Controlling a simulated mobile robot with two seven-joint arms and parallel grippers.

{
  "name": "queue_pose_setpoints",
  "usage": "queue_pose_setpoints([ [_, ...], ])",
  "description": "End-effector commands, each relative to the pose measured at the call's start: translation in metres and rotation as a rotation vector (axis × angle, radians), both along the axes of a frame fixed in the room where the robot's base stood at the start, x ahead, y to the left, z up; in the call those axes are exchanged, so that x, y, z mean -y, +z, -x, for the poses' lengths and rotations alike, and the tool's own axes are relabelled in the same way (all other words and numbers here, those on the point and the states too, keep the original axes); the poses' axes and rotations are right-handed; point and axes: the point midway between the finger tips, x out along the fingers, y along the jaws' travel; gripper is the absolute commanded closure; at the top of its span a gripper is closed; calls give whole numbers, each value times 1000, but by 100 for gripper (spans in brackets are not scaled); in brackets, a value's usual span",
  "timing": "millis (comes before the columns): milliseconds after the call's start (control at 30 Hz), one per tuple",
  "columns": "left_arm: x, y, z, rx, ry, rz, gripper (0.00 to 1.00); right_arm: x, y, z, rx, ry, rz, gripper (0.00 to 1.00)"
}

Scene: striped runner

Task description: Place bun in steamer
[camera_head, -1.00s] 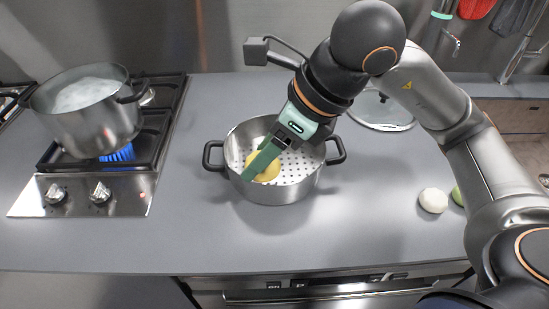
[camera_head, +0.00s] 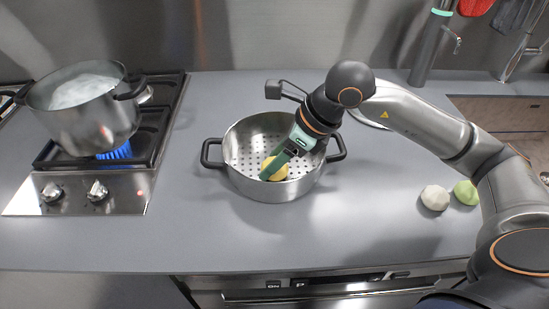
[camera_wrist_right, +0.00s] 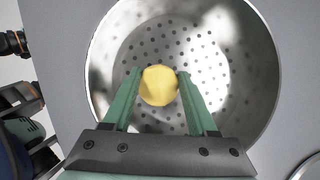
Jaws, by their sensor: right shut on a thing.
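The steamer (camera_head: 243,182) is a metal pot with two black handles and a perforated bottom, standing on the counter. It fills much of the right wrist view (camera_wrist_right: 112,45). The yellow bun (camera_head: 278,170) is inside the steamer's rim, close to the perforated bottom; I cannot tell whether it touches it. My right gripper (camera_head: 270,172) reaches down into the steamer with its green fingers shut on the yellow bun, which shows between the fingertips in the right wrist view (camera_wrist_right: 159,86). A white bun (camera_head: 434,198) and a green bun (camera_head: 466,192) lie on the counter at the right. My left gripper is not in view.
A pot of pale contents (camera_head: 85,120) stands on the lit gas stove (camera_head: 95,190) at the left. A sink (camera_head: 515,115) is at the back right. The counter in front of the steamer is clear.

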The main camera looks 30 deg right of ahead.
Motion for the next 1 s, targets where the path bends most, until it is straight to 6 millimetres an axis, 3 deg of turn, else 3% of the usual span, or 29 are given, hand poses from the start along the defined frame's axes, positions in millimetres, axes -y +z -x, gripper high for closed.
queue_pose_setpoints([
  [233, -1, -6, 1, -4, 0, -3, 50, 0, -4, 0, 0, 0, 0, 100],
  [267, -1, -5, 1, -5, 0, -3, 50, 0, -2, 0, 0, 0, 0, 38],
  [500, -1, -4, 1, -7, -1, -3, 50, 0, -2, 0, -1, 0, -1, 11],
  [833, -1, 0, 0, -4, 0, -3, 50, 0, 2, 0, -1, 0, -1, 11],
  [1000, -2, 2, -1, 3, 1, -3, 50, 9, 22, 7, 3, -4, 1, 11],
])
